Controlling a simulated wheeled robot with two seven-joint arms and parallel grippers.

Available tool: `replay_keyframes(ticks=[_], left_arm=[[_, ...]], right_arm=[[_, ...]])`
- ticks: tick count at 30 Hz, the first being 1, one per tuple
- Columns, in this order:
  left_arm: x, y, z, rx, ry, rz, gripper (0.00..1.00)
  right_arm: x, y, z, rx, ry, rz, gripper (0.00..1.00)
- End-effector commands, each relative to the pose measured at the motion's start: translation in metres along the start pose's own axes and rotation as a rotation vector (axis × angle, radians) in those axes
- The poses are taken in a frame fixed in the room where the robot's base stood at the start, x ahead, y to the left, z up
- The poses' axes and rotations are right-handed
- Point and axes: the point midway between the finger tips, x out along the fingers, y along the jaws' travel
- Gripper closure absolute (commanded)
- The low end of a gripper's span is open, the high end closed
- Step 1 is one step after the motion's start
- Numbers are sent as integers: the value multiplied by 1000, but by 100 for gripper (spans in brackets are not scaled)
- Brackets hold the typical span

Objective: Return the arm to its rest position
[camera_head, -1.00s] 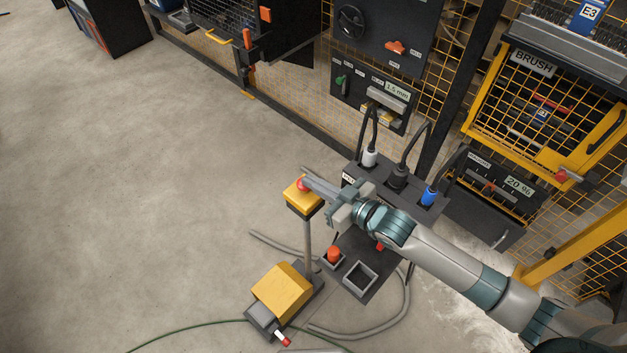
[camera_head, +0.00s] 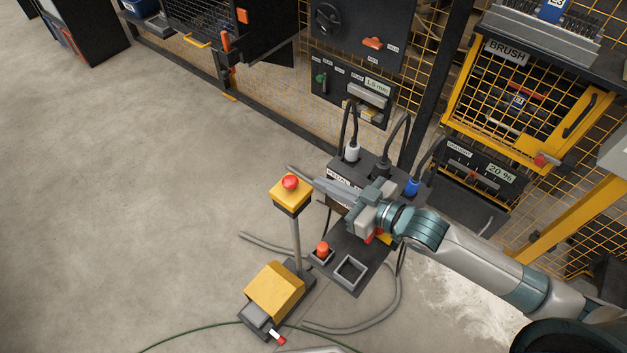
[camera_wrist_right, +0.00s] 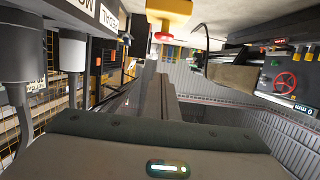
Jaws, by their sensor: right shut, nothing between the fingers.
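My right gripper (camera_head: 300,174) is shut and empty in the head view. Its fingers point up and left, over the front of the dark socket box and just right of the yellow button post. My right arm (camera_head: 480,252) reaches in from the lower right. In the right wrist view the closed fingers (camera_wrist_right: 158,97) point away from the camera, with nothing between them. My left gripper is not in view.
The yellow button box (camera_head: 291,193) with a red button (camera_head: 290,182) stands on a post close to the fingers. The socket box holds a white plug (camera_head: 352,151) and a blue plug (camera_head: 412,186). A yellow foot pedal (camera_head: 274,290) sits below. Open floor (camera_head: 120,200) lies left.

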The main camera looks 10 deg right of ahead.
Motion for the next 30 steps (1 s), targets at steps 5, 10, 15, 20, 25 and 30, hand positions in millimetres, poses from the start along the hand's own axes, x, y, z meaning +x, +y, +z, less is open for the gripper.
replay_keyframes(ticks=[5, 10, 15, 20, 25, 30], left_arm=[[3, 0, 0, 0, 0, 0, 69], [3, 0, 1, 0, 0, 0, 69], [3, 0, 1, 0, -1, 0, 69], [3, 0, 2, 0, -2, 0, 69], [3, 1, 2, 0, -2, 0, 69], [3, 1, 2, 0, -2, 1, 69]], right_arm=[[-10, 0, 0, 0, 1, 0, 100], [-11, 0, -1, 0, 1, 0, 100], [-11, 0, -1, 0, 1, 0, 100], [-11, 0, -1, 0, 1, 0, 100], [-11, -2, 0, 3, -4, 5, 100], [-12, -8, 10, 17, -50, 44, 100]])
